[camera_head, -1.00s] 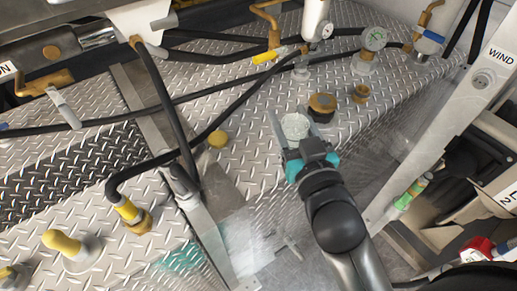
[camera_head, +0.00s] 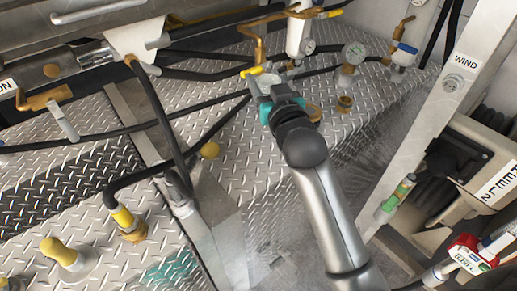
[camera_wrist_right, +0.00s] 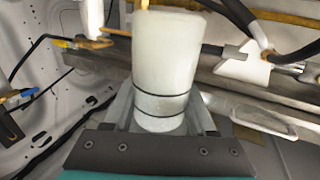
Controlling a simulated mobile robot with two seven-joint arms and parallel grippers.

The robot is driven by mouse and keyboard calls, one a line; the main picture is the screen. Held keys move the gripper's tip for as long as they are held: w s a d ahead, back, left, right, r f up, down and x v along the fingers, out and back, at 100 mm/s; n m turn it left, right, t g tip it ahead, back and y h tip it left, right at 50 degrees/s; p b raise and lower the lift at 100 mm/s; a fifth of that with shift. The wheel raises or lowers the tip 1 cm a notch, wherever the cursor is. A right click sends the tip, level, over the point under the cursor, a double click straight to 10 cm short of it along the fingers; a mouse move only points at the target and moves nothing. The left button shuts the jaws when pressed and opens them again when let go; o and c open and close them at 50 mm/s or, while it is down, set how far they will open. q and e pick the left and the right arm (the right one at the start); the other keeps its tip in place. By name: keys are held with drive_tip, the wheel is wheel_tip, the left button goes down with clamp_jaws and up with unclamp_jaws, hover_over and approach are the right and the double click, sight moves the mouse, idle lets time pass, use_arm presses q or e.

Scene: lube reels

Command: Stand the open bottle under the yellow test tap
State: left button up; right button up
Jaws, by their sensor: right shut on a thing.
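In the head view the gripper (camera_head: 272,90) and the bottle (camera_head: 265,82) are right by the yellow test tap, whose yellow handle (camera_head: 254,71) is just beyond the bottle. A brass pipe (camera_head: 261,42) rises there. The bottle looks close to upright. Whether its mouth is directly below the spout I cannot tell. My left gripper is not in view.
A white cylinder with a gauge (camera_head: 298,35) stands right behind the gripper. Black hoses (camera_head: 168,125) cross the tread plate on the left. A metal post (camera_head: 440,110) stands at right.

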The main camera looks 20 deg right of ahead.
wheel_tip(320, 180, down, 16)
drive_tip(key=b, duration=0.5)
drive_tip(key=shift+f, duration=0.65)
drive_tip(key=o, duration=1.2)
drive_tip(key=shift+o, duration=0.7)
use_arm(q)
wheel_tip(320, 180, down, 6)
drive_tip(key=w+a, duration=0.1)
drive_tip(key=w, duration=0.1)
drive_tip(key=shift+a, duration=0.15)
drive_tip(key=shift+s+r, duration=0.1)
use_arm(e)
drive_tip(key=shift+r, duration=0.1)
